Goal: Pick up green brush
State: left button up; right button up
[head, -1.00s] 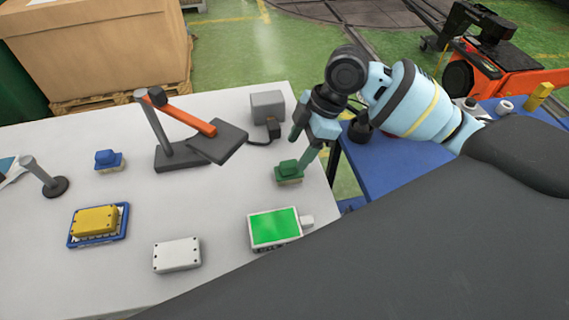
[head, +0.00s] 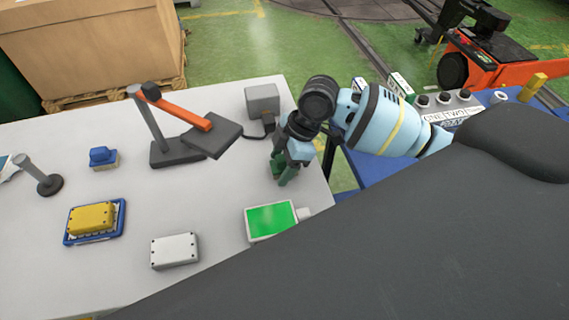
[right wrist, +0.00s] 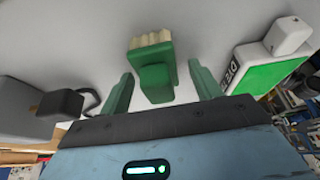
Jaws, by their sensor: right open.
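The green brush (right wrist: 153,72) lies on the white table, with a green block handle and pale bristles toward the top of the right wrist view. My right gripper (right wrist: 160,69) is open, one green finger on each side of the handle, with visible gaps. In the head view, my right gripper (head: 283,176) points down over the brush's place and hides most or all of it. I cannot tell whether the fingers touch the table. My left gripper is not in view.
A device with a green screen (head: 272,219) lies right beside the gripper in the wrist view. A grey box (head: 262,98) and a lamp with an orange arm (head: 176,108) stand behind. A blue brush (head: 103,157), yellow box (head: 91,217) and white box (head: 175,250) lie left.

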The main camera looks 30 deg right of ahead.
aim_at(278, 158)
jog(key=shift+c, duration=0.3)
jog(key=c, duration=1)
jog(key=shift+r, duration=0.2)
jog(key=shift+r, duration=0.2)
notch_tip(278, 158, up, 3)
jog(key=shift+r, duration=0.1)
jog(key=s+a, duration=0.2)
jog(key=s, duration=0.2)
jog(key=s+a, duration=0.2)
jog(key=s, duration=0.3)
jog(key=s+a+r, duration=0.1)
jog(key=s+a, duration=0.2)
jog(key=s, duration=0.2)
jog(key=shift+s+p, duration=0.25)
jog(key=shift+p, duration=0.15)
